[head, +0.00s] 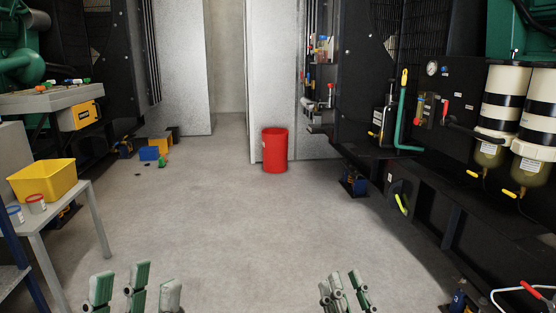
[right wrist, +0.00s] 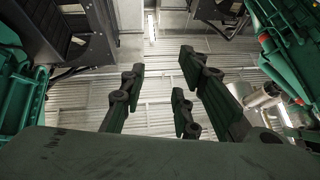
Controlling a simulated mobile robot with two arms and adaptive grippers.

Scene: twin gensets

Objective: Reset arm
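My left gripper (head: 135,287) shows at the bottom edge of the head view, left of centre. Its green-tipped fingers stand apart with nothing between them. My right gripper (head: 343,290) shows at the bottom edge, right of centre, with its fingers pointing up. In the right wrist view its three fingers (right wrist: 175,95) are spread with an empty gap between them, and the ceiling shows beyond. Both grippers are over the open floor and touch nothing visible. The arms behind them are mostly out of the head view.
A grey table (head: 57,204) with a yellow bin (head: 42,181) stands at left. A red bucket (head: 275,150) stands on the floor ahead. Black genset panels with striped filters (head: 497,105) line the right side. Small items, including a blue box (head: 149,153), lie far left. The middle floor is clear.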

